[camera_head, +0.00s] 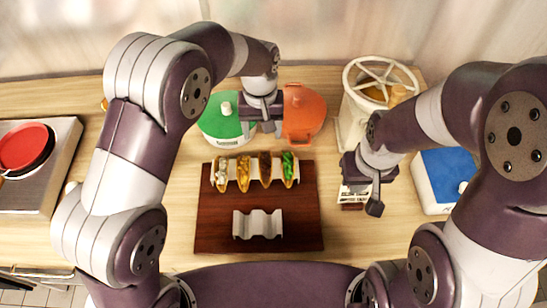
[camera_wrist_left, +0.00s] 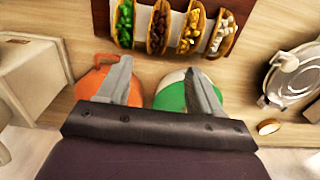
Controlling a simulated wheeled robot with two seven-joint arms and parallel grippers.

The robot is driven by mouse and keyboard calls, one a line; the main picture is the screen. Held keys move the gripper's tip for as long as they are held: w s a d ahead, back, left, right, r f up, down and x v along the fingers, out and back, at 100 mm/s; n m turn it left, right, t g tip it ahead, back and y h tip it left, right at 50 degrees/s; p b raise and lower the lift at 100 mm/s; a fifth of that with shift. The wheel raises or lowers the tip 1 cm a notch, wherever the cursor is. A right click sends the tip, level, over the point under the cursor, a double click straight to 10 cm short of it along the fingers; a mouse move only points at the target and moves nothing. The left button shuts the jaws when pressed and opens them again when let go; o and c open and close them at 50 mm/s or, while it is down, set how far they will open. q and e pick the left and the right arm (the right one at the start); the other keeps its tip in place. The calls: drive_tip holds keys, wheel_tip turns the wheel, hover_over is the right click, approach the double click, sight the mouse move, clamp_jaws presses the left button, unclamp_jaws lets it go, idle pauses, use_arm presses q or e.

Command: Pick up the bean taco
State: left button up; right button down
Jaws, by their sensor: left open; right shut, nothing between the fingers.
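Several tacos stand in a row in a white holder on a dark wooden board (camera_head: 213,225). The bean taco, with dark brown filling (camera_head: 265,167), sits between a yellow-filled taco (camera_head: 243,172) and a green-filled taco (camera_head: 289,168). In the left wrist view the bean taco (camera_wrist_left: 158,28) is at the top, beyond the fingertips. My left gripper (camera_head: 262,128) is open and empty, above the area behind the tacos. In its wrist view the left gripper (camera_wrist_left: 158,72) lies over two containers. My right gripper (camera_head: 370,197) is shut and empty, right of the board.
A green-lidded container (camera_head: 221,117) and an orange one (camera_head: 304,112) stand behind the board. An empty white taco holder (camera_head: 257,224) is at the board's front. A cream bin (camera_head: 350,112) and a blue-lidded box (camera_head: 448,172) are right. A red pan (camera_head: 25,146) is far left.

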sight(265, 160)
use_arm(q)
drive_tip(key=f, duration=0.1)
drive_tip(key=f+p, duration=0.1)
drive_tip(key=f, duration=0.1)
drive_tip(key=shift+s+d+f+p, duration=0.3)
drive_tip(key=shift+s+d, duration=0.05)
drive_tip(key=shift+s, duration=0.05)
drive_tip(key=f, duration=0.2)
drive_tip(key=f+p, duration=0.1)
drive_tip(key=f, duration=0.1)
drive_tip(key=shift+w+d, duration=0.25)
drive_tip(key=shift+w, duration=0.15)
drive_tip(key=f, duration=0.1)
drive_tip(key=f+p, duration=0.1)
drive_tip(key=a+f+p, duration=0.1)
drive_tip(key=f, duration=0.1)
drive_tip(key=shift+s, duration=0.3)
drive_tip(key=shift+f, duration=0.35)
drive_tip(key=shift+w+d+f, duration=0.1)
drive_tip(key=shift+d, duration=0.05)
drive_tip(key=c, duration=1.2)
use_arm(e)
drive_tip(key=r, duration=0.5)
drive_tip(key=shift+s+a+r, duration=0.15)
drive_tip(key=shift+s+a, duration=0.2)
drive_tip(key=shift+s, duration=0.05)
